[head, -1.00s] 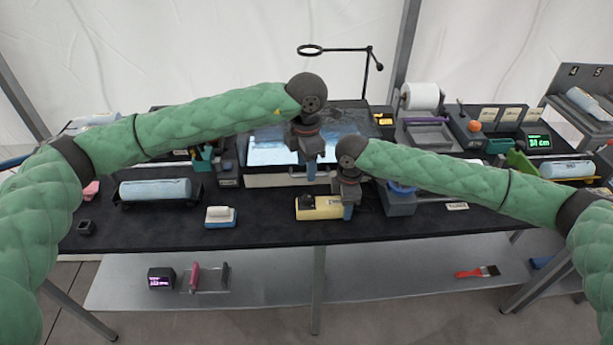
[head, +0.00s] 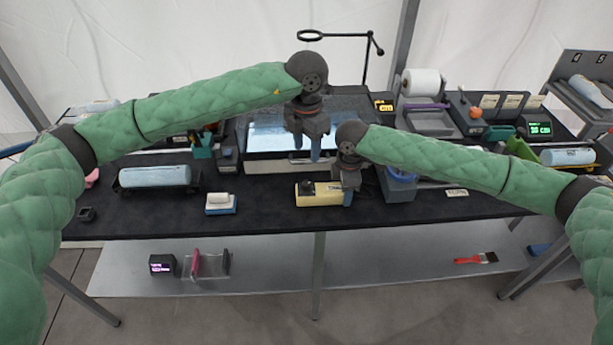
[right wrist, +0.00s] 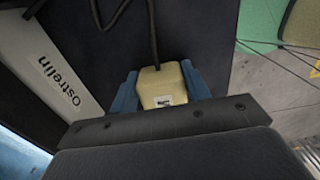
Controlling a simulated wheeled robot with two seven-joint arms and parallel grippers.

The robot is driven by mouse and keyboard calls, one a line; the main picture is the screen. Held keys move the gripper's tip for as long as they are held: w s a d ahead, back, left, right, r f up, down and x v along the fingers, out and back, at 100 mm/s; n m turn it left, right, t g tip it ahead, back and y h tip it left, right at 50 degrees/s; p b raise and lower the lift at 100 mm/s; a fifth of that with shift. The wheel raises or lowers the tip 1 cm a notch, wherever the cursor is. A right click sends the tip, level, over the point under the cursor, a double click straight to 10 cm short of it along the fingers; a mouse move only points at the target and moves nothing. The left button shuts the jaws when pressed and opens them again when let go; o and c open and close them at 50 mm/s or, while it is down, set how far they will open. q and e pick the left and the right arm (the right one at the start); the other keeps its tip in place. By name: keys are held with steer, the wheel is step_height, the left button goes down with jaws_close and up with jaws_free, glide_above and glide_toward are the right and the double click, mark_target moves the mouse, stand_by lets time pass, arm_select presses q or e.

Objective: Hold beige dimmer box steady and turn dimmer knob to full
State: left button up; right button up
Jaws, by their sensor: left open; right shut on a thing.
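The beige dimmer box (head: 322,199) lies near the front edge of the black table, with its dark knob (head: 307,187) on top at the left end. My right gripper (head: 347,195) is shut on the box's right end. In the right wrist view the box (right wrist: 160,88) sits between the two blue fingers, and a dark cable runs from its end. The knob is hidden in that view. My left gripper (head: 308,145) is open and empty. It hangs above and behind the box, in front of the lit light panel (head: 265,137).
A white-and-blue block (head: 220,204) lies left of the box. A light blue roll (head: 155,176) rests in a black cradle farther left. A grey holder with a blue ring (head: 400,185) stands close to the right of my right gripper. Black table is clear between block and box.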

mark_target(306, 183)
arm_select(q)
steer(key=shift+n, duration=0.4)
step_height(306, 183, down, 12)
stand_by(0.3)
steer(key=c, duration=1)
